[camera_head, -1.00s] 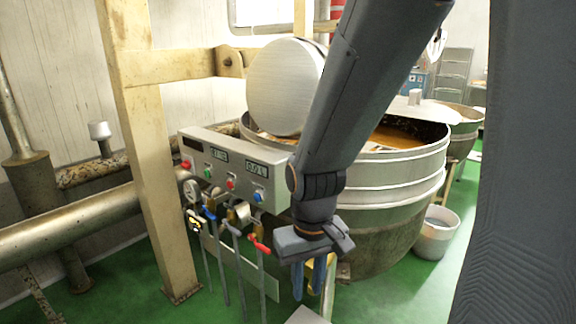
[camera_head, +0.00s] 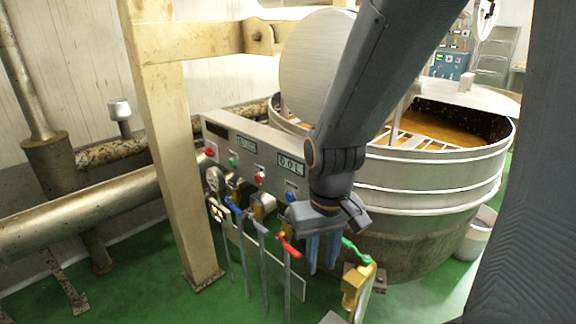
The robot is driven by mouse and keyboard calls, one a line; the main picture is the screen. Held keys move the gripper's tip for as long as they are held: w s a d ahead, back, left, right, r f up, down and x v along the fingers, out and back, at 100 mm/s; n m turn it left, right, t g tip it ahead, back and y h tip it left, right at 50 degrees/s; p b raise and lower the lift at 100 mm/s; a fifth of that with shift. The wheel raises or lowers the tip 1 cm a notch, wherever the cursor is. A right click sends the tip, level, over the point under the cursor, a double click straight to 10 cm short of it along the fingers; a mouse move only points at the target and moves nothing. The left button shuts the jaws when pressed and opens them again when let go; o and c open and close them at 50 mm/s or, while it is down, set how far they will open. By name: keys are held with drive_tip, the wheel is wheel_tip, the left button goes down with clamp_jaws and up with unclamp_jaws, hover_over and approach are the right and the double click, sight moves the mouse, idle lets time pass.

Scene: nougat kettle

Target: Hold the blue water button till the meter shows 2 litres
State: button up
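The blue water button (camera_head: 291,196) sits at the lower right of the grey control panel's (camera_head: 222,141) front face, just left of my gripper and partly close behind its outline. Above it, the meter (camera_head: 290,165) has a small display that reads 0.0 L. My gripper (camera_head: 322,270) hangs in front of the panel's right end, with its bluish fingers pointing down below the button's height. It holds nothing that I can see. The fingers look close together, but whether they are shut is unclear. I see no contact with the button.
Red (camera_head: 260,177) and green (camera_head: 233,161) buttons sit further left on the panel. Valves with blue, red (camera_head: 288,246) and green (camera_head: 355,250) handles stand below. The large kettle (camera_head: 420,200) is behind my arm. A cream post (camera_head: 165,150) stands left of the panel.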

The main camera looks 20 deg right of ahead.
idle(0.3)
clamp_jaws()
idle(1.6)
